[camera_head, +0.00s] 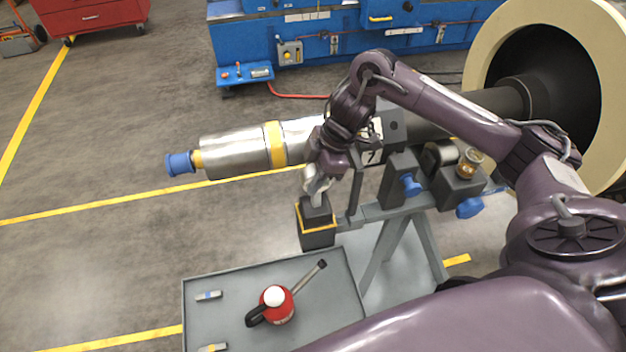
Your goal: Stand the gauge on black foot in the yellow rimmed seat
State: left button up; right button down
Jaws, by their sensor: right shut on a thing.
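My right gripper (317,186) points down, shut on the gauge, whose body is mostly hidden by the fingers. The gauge's black foot (317,212) shows just below the fingertips. The yellow rimmed seat (317,240) is a dark block with a yellow band near its top, by the tray's back edge. The foot is upright within the outline of the yellow rim; I cannot tell how deep it sits or whether it rests on the bottom. My left gripper is not in view.
A grey tray (225,322) in front holds a red oil can (277,304) and small parts. A steel rotor shaft (235,152) lies behind the seat. A dark stand block (457,190) carries a brass-coloured piece (469,163), with blue knobs beside it.

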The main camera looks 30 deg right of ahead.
jog(key=shift+w+f, duration=0.15)
jog(key=shift+f, duration=0.25)
jog(key=c, duration=1)
grip_release()
jog(key=shift+f, duration=0.2)
jog(key=shift+c, duration=0.2)
jog(key=p+v, duration=0.1)
jog(key=v, duration=1)
jog(key=shift+p, duration=0.4)
jog(key=shift+s+d+r, duration=0.25)
jog(key=shift+r, duration=0.35)
